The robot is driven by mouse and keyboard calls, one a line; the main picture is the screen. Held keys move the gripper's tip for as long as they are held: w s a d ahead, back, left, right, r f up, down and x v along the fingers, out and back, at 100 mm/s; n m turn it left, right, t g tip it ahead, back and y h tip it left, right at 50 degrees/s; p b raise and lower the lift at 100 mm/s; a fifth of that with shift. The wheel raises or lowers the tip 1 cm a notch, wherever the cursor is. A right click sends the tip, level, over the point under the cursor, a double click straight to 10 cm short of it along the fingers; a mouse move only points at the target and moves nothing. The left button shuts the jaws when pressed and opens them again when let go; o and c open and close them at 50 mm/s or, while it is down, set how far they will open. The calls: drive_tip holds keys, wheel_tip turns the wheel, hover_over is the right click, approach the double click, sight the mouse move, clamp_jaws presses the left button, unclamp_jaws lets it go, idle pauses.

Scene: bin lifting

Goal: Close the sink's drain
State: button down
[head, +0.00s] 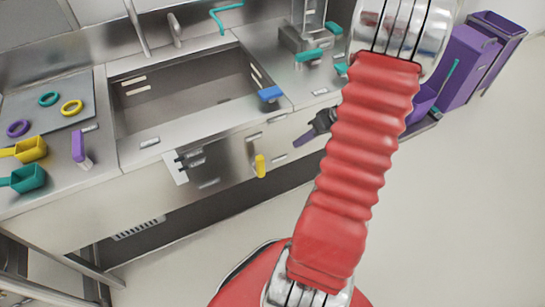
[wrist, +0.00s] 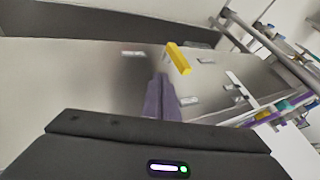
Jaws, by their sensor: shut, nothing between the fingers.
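The sink (head: 185,95) is a deep steel basin set in the counter in the head view. Its drain opening cannot be made out. A yellow handle (head: 260,166) sits on the counter's front panel below the sink's right corner. It also shows in the wrist view (wrist: 178,58), tilted there. My gripper (head: 298,142) has purple fingers and is to the right of the yellow handle in the head view. In the wrist view my gripper (wrist: 162,80) is shut and empty, with its tips just below and left of the handle; I cannot tell whether they touch.
A blue handle (head: 270,94) is on the sink's right rim. A black fitting on a pale plate (head: 187,160) sits on the front panel to the left. Rings and scoops lie on the left counter. Purple bins (head: 470,60) stand at the right. The floor in front is clear.

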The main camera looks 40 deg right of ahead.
sight(259, 163)
drive_tip(key=w+a+f, duration=0.6)
drive_tip(key=a+f, duration=0.1)
drive_tip(key=f, duration=0.1)
drive_tip(key=shift+a, duration=0.15)
idle(0.7)
drive_tip(key=shift+r, duration=0.1)
idle(0.3)
